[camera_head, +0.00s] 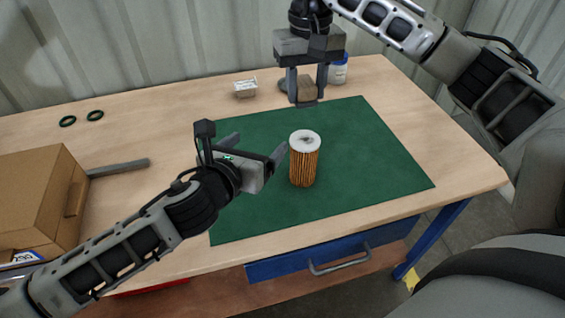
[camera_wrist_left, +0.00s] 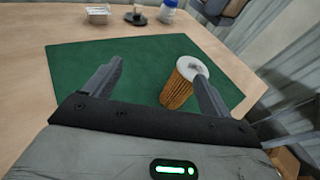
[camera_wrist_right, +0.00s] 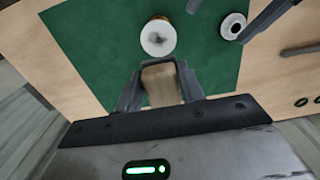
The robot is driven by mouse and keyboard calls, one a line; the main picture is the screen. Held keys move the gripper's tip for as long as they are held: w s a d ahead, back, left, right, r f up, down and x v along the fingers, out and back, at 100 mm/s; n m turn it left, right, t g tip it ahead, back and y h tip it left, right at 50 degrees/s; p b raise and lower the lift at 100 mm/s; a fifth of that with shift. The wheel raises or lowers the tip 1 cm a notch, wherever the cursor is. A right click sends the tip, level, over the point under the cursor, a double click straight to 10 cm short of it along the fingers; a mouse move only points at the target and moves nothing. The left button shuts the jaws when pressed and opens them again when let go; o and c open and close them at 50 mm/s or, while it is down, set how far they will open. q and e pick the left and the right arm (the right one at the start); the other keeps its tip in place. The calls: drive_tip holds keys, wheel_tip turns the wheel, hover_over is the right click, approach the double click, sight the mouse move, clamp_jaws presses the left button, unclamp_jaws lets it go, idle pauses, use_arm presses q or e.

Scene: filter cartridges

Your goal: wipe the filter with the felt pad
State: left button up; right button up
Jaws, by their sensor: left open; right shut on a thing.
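The filter (camera_head: 304,165) is an orange pleated cylinder with a white top cap that has a dark smudge. It stands upright on the green mat (camera_head: 385,170). My left gripper (camera_head: 258,146) is open beside it; in the left wrist view the filter (camera_wrist_left: 177,90) shows between the fingers, partly behind the right one, with no visible grip. My right gripper (camera_head: 307,100) is shut on the tan felt pad (camera_head: 306,88), held beyond the filter and apart from it. In the right wrist view the pad (camera_wrist_right: 160,84) is between the fingers, and the smudged cap (camera_wrist_right: 158,38) lies ahead.
A white box (camera_head: 245,89) and a white bottle (camera_head: 338,74) stand at the back. Two dark green rings (camera_head: 82,118), a grey bar (camera_head: 118,168) and a cardboard box (camera_head: 38,195) are at the left. The mat right of the filter is clear.

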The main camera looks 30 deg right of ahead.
use_arm(q)
drive_tip(key=m+g, duration=0.1)
drive_tip(key=m, duration=0.1)
approach(308, 142)
drive_tip(key=w+f, duration=0.2)
drive_tip(key=shift+g+h, duration=0.3)
drive_tip(key=shift+h, duration=0.1)
drive_tip(key=x, duration=1.1)
drive_tip(key=shift+s, duration=0.1)
drive_tip(key=c, duration=1.1)
drive_tip(key=shift+o, duration=0.2)
use_arm(e)
drive_tip(key=shift+f, duration=0.1)
hover_over(303, 135)
drive_tip(key=shift+f, duration=2.65)
